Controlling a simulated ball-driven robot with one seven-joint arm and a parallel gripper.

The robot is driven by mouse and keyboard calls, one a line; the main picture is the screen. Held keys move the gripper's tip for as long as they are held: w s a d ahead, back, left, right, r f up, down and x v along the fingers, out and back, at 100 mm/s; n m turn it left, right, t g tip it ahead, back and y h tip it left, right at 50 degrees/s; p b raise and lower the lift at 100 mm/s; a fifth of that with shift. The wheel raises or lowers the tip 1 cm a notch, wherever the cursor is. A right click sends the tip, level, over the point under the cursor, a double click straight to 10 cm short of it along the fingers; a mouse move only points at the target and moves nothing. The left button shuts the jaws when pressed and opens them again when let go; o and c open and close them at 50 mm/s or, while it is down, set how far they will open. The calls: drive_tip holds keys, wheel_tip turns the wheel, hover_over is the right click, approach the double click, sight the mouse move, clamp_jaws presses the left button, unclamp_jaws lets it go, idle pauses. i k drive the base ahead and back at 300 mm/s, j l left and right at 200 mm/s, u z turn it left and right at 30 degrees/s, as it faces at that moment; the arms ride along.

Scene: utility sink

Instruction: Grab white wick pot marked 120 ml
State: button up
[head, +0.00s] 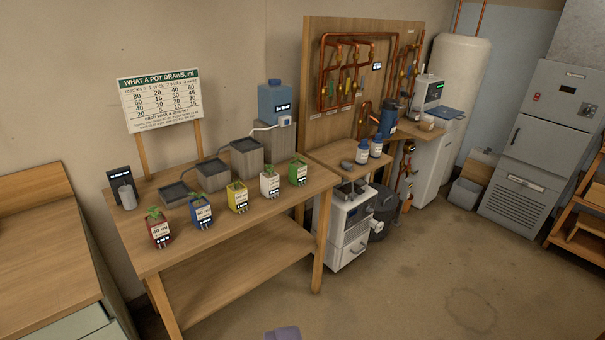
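The white wick pot (269,187) stands upright on the wooden bench, with a small green plant on top and a label on its front. Its lettering is too small to read surely. It stands in a row between the yellow pot (237,198) on its left and the green pot (297,174) on its right. Nothing hides its front. No fingers of my gripper show, and nothing touches the pot.
A blue pot (200,213) and a red pot (158,231) continue the row leftward. Grey trays and blocks (246,158) rise behind. The bench top (190,252) is clear in front. A small purple-grey piece (283,333) shows at the bottom edge; I cannot tell what it is.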

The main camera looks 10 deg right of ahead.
sight(270, 179)
drive_tip(key=i+l+u, duration=0.1)
drive_tip(key=i+l, duration=0.35)
drive_tip(key=i, duration=0.4)
drive_tip(key=i+l+u, duration=0.15)
drive_tip(key=i+l, duration=0.4)
drive_tip(key=i, duration=0.3)
drive_tip(key=i+l+u, duration=0.1)
drive_tip(key=i+l, duration=0.55)
drive_tip(key=i, duration=0.2)
drive_tip(key=i+l+u, duration=0.1)
drive_tip(key=i+l, duration=0.55)
drive_tip(key=i, duration=0.15)
